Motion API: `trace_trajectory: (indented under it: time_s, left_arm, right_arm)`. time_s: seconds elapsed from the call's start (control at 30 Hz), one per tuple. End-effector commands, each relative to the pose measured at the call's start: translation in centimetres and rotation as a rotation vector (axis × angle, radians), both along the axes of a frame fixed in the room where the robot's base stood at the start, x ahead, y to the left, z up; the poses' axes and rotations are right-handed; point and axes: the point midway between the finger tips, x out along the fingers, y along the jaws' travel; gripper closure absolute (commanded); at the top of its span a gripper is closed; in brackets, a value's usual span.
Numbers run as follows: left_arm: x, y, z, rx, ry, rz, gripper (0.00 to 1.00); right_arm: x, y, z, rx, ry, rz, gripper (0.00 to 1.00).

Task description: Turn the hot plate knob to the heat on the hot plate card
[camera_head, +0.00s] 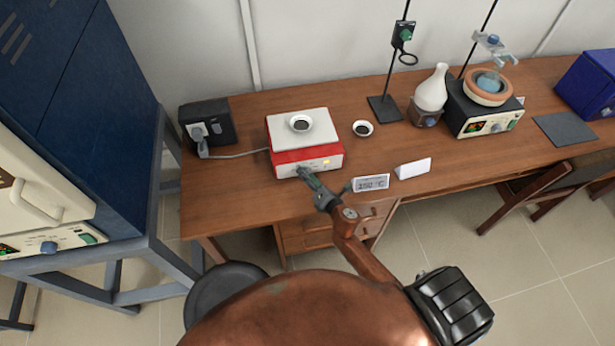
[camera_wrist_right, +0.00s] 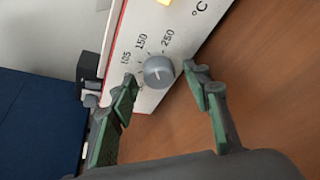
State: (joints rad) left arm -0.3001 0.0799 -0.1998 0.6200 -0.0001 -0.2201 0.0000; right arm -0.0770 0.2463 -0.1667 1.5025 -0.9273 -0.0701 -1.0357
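The hot plate (camera_head: 305,160) is a red and white box with a white top, standing on the wooden bench in the head view. Its grey round knob (camera_wrist_right: 158,72) shows in the right wrist view, on the white front panel with marks 105, 150 and 250. I cannot tell for sure which mark the knob points at. My right gripper (camera_head: 306,173) is at the front of the hot plate. In the wrist view its green-padded fingers (camera_wrist_right: 162,83) are apart, on either side of the knob, with gaps visible. The hot plate card (camera_head: 371,183) seems to read 250 °C. My left gripper is not in view.
A small dish (camera_head: 300,122) sits on the hot plate and another (camera_head: 362,128) beside it. A second white card (camera_head: 413,168) stands to the right. A black socket box (camera_head: 207,122) with a cable is at left. A heating mantle (camera_head: 484,110) stands farther right.

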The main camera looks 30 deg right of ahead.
Motion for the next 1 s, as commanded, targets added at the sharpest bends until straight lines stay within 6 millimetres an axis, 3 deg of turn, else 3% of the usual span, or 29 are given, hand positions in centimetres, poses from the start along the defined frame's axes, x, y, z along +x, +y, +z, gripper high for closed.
trace_trajectory:
  time_s: [0.3,0.73,1.0]
  left_arm:
    - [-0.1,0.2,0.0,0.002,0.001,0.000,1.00]
    - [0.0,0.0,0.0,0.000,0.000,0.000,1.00]
    - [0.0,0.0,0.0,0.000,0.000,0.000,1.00]
  right_arm:
    - [-0.9,-0.1,0.1,-0.002,0.000,0.001,0.56]
    - [-8.9,-0.5,2.1,0.000,0.002,0.000,0.56]
    - [-11.4,-0.7,2.8,-0.001,0.000,0.000,0.56]
